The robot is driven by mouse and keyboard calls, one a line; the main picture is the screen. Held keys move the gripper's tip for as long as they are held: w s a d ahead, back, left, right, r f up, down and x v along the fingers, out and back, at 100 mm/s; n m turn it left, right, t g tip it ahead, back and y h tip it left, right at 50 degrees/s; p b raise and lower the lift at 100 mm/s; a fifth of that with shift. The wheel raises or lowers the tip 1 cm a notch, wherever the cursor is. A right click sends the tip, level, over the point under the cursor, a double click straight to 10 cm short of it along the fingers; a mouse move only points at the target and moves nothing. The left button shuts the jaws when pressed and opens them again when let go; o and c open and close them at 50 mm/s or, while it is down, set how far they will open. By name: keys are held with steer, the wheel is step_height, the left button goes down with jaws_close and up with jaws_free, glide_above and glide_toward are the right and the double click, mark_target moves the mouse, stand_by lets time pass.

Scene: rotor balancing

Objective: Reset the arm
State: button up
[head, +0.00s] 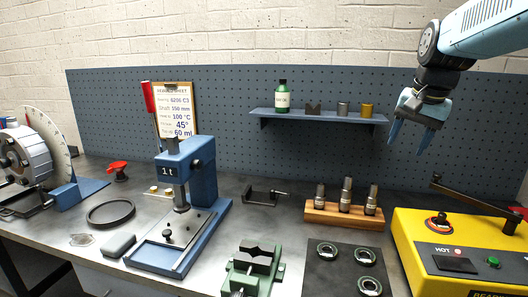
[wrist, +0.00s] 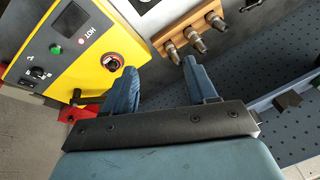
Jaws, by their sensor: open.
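My gripper (head: 408,137) hangs in the air at the upper right of the head view, in front of the blue pegboard and to the right of the wall shelf. Its two blue fingers point down and stand apart with nothing between them. In the wrist view the gripper (wrist: 166,82) is also open and empty, with bench items far beyond the fingertips. My pale blue arm (head: 485,28) reaches in from the top right corner.
A yellow heater (head: 470,235) reading HOT stands at the right, below my gripper. A wooden block (head: 330,214) holds three metal tools. A shelf (head: 318,114) carries a green bottle. A blue press (head: 190,185), green vise (head: 255,268) and bearings mat (head: 318,275) occupy the bench.

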steer(key=s+a+f+n+t, duration=0.1)
steer(key=s+a+f+n, duration=0.2)
steer(key=s, duration=0.4)
steer(key=s+a+f+n+t, duration=0.1)
steer(key=s+a+f+n, duration=0.3)
steer(key=s+a, duration=0.2)
steer(key=shift+s+f, duration=0.35)
steer(key=shift+s, duration=0.1)
